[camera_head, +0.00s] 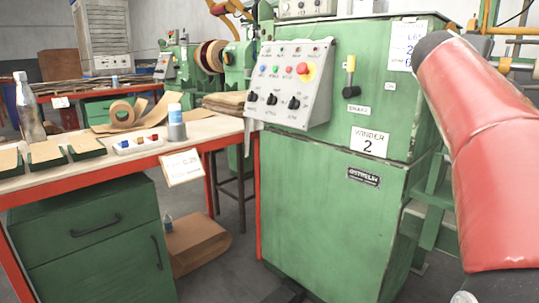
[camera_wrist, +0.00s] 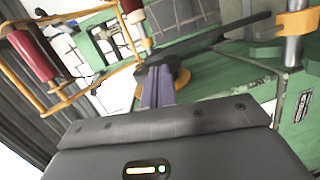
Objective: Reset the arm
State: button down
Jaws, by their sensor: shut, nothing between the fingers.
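My gripper (camera_wrist: 157,88) shows in the wrist view, its two purple-grey fingers together with nothing between them. Its dark housing with a small green light fills the bottom of that view. The fingers point toward a green machine with a dark bar and an orange round part behind them; I cannot tell how far off these are. The head view does not show the gripper. A red-covered link of my arm (camera_head: 480,150) is raised at the right of the head view and hides part of the machinery behind it.
A green winder cabinet (camera_head: 330,210) with a control panel (camera_head: 290,80) stands in the middle. A workbench (camera_head: 120,155) with trays, tape and a bottle is at left. A cardboard box (camera_head: 195,245) lies on the floor. In the wrist view, yellow frames and a red roller (camera_wrist: 35,55) stand at left.

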jog(key=s+a+f+m+y, duration=0.1)
jog(key=s+a+f+y, duration=0.3)
jog(key=a+f, duration=0.4)
jog(key=s+a+f+m+y, duration=0.1)
jog(key=s+a+f+y, duration=0.3)
jog(key=a+f, duration=0.4)
notch_tip(320, 180, down, 4)
jog(key=shift+s+a+f+y+p, duration=0.1)
jog(key=shift+s+a+y+p, duration=0.1)
jog(key=shift+s+y+p, duration=0.15)
jog(key=c, duration=2)
grip_release()
jog(key=s+a+f+m+g+y, duration=0.1)
jog(key=s+a+f+y, duration=0.1)
jog(key=s+a+f, duration=0.4)
jog(key=s+a+f+m+g+y, duration=0.1)
jog(key=s+a+f+y, duration=0.2)
jog(key=s+a+f, duration=0.4)
notch_tip(320, 180, down, 5)
jog(key=shift+s+r+m+g+p, duration=0.1)
jog(key=shift+s+m+g+p, duration=0.1)
jog(key=shift+m+g+p, duration=0.15)
jog(key=shift+o, duration=1.2)
jog(key=shift+s+a+f+y, duration=0.15)
jog(key=shift+a+f+y, duration=0.1)
jog(key=shift+y, duration=0.1)
jog(key=o, duration=0.4)
jog(key=shift+c, duration=0.2)
jog(key=shift+d, duration=0.15)
